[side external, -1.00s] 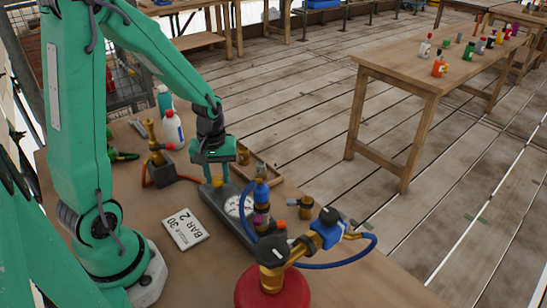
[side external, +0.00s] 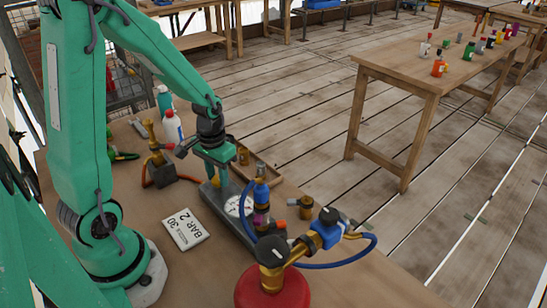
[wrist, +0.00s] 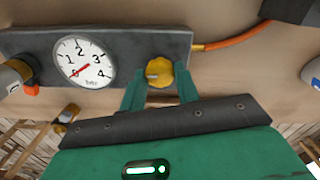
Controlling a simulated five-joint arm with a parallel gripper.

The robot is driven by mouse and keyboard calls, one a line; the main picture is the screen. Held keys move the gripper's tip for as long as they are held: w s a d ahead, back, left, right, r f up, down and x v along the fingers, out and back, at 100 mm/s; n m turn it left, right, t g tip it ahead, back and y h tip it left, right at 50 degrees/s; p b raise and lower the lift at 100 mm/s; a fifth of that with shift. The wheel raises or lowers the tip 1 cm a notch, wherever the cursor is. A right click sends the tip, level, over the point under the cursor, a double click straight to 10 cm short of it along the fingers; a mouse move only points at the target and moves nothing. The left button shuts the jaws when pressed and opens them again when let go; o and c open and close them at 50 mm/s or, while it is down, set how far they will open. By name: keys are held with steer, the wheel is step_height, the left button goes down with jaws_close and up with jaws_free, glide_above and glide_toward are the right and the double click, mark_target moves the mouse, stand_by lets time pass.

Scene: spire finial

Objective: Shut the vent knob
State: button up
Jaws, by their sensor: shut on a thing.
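The vent knob (wrist: 159,72) is a small yellow lobed knob on the right part of a dark grey gauge block (wrist: 215,45) in the wrist view. My gripper (wrist: 160,88) has its two green fingers on either side of the knob, shut on it.
A card reading "BAR 2" and "30" (side external: 186,229) lies left of the block. A red gas cylinder (side external: 272,290) with brass and blue fittings stands in front. A torch on a stand (side external: 160,165), bottles (side external: 172,127) and a wooden tray (side external: 262,167) are close by.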

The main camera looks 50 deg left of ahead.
mark_target(218, 178)
stand_by(0.4)
steer(key=o, duration=1)
steer(key=shift+c, duration=0.2)
steer(key=shift+r, duration=0.1)
steer(key=shift+r, duration=3.85)
steer(key=shift+r, duration=0.1)
steer(key=s+d+r+m+t, duration=0.3)
steer(key=s+d+r+t, duration=0.2)
steer(key=s+d+r, duration=0.2)
steer(key=shift+s+d+r+t, duration=0.3)
steer(key=shift+d+r, duration=0.95)
steer(key=shift+r, duration=1.05)
